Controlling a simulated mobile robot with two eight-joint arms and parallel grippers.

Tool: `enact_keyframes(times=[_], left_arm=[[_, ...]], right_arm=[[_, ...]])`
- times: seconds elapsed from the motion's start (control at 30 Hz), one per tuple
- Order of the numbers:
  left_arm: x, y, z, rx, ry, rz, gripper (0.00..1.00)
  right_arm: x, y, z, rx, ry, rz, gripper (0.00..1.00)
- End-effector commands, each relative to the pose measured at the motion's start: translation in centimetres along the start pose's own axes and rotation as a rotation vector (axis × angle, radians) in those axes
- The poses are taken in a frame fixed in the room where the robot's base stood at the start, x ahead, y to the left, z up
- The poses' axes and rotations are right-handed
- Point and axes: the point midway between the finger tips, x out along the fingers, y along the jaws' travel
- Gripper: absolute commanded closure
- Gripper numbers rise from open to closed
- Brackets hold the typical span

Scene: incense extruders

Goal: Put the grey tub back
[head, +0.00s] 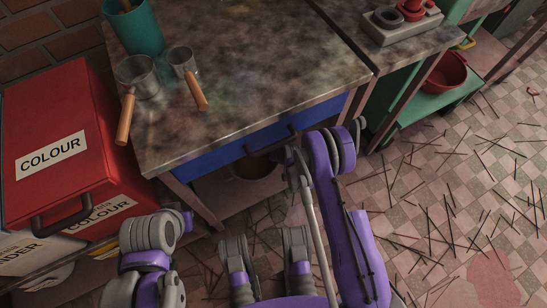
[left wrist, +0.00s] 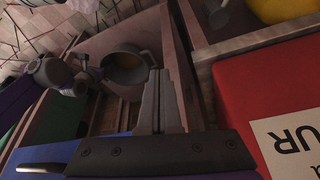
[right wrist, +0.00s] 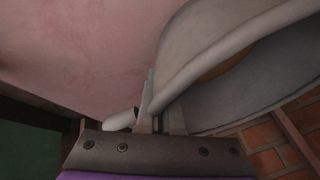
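The grey tub (left wrist: 151,57) is under the stained worktable, over its pinkish lower shelf, with something brownish-yellow inside. In the head view it is mostly hidden in shadow below the blue drawer (head: 222,153). My right gripper (right wrist: 157,118) is at the tub's pale rim (right wrist: 190,78), which runs between its fingers; it appears closed on it. I cannot tell whether the tub touches the shelf. My left gripper (left wrist: 162,85) is empty with its fingers together, beside the table near the red box. It is not clearly seen in the head view.
The red COLOUR box (head: 72,110) stands at the left. On the worktable (head: 270,70) are a teal pot (head: 135,30), metal scoops (head: 140,72) with wooden handles. A green trolley (head: 425,105) with a red bowl (head: 447,75) is at the right. Thin sticks litter the tiled floor.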

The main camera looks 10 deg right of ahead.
Motion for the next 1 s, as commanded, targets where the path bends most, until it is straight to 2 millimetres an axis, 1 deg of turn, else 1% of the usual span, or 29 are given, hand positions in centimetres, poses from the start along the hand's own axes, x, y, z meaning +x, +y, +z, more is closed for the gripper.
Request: enact_keyframes(times=[0.13, 0.27, 0.3, 0.33, 0.67, 0.77, 0.87, 1.0], left_arm=[[0.0, 0.0, 0.0, 0.000, 0.000, 0.000, 1.00], [0.0, 0.0, 0.0, 0.000, 0.000, 0.000, 1.00], [0.0, 0.0, 0.0, 0.000, 0.000, 0.000, 1.00], [0.0, 0.0, 0.0, 0.000, 0.000, 0.000, 1.00], [0.0, 0.0, 0.0, 0.000, 0.000, 0.000, 1.00], [-0.2, 0.0, 0.0, 0.000, -0.001, 0.000, 1.00], [-0.6, 0.0, -0.1, 0.000, -0.001, 0.000, 1.00], [-1.2, 0.0, -0.2, 0.000, -0.001, 0.000, 1.00]], right_arm=[[0.2, 0.1, 0.1, 0.001, 0.000, 0.000, 1.00], [0.2, 0.1, 0.1, 0.000, 0.000, 0.000, 0.77], [0.2, 0.1, 0.1, 0.000, 0.000, 0.000, 0.70], [0.2, 0.1, 0.1, 0.000, 0.000, 0.000, 0.67], [0.0, 0.0, 0.0, 0.000, 0.000, 0.000, 0.67], [-1.1, 0.0, -0.1, 0.000, 0.000, 0.000, 0.67], [-3.0, 0.0, -0.1, 0.000, 0.000, 0.001, 0.67], [-6.2, 0.0, -0.1, 0.001, 0.000, 0.001, 0.67]])
